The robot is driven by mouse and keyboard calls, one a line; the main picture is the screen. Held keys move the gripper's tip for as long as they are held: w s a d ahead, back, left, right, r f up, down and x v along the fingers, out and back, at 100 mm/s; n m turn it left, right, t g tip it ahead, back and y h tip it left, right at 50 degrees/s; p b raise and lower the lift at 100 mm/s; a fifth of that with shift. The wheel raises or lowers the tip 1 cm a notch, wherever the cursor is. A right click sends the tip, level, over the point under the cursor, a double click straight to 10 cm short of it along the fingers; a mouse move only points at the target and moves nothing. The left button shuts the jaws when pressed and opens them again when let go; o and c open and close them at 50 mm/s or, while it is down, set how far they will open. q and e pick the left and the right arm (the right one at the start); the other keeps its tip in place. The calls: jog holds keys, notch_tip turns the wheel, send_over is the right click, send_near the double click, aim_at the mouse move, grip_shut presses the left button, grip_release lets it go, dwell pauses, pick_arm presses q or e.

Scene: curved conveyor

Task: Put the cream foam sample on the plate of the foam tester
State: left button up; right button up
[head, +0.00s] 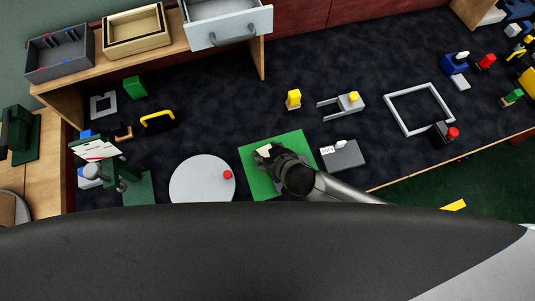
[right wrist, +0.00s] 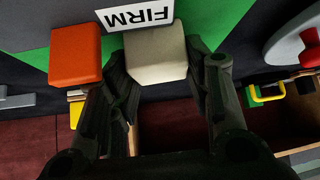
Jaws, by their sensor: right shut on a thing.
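My right gripper (head: 270,157) is over the green mat in the head view, shut on the cream foam sample (head: 263,149). In the right wrist view the cream sample (right wrist: 155,57) sits between the two fingertips (right wrist: 160,80). I cannot tell whether it is clear of the mat. A dark green stand with a white, red-marked face (head: 98,151), seemingly the foam tester, is at the left of the head view. A flat green piece (head: 139,187) lies beside it, perhaps its plate; my body partly hides this area. My left gripper is not in view.
In the right wrist view an orange block (right wrist: 75,53) and a FIRM label (right wrist: 135,15) are close to the sample. A round grey disc (head: 200,182) with a red knob (head: 227,175) lies between the green mat (head: 300,143) and the stand. A grey box (head: 343,156) is right of the mat.

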jog(key=shift+c, duration=0.3)
jog(key=shift+r, duration=0.45)
jog(key=shift+r+b, duration=0.5)
jog(key=shift+r, duration=0.45)
jog(key=v, duration=0.7)
jog(key=shift+w+d+r, duration=0.2)
jog(key=shift+d, duration=0.25)
jog(key=s+d+r, duration=0.1)
jog(key=s+d, duration=0.1)
jog(key=s+d+r+b, duration=0.1)
jog(key=s+d+r, duration=0.1)
jog(key=s+d+r+b, duration=0.1)
jog(key=s+d, duration=0.1)
jog(key=s, duration=0.1)
jog(key=shift+r, duration=0.25)
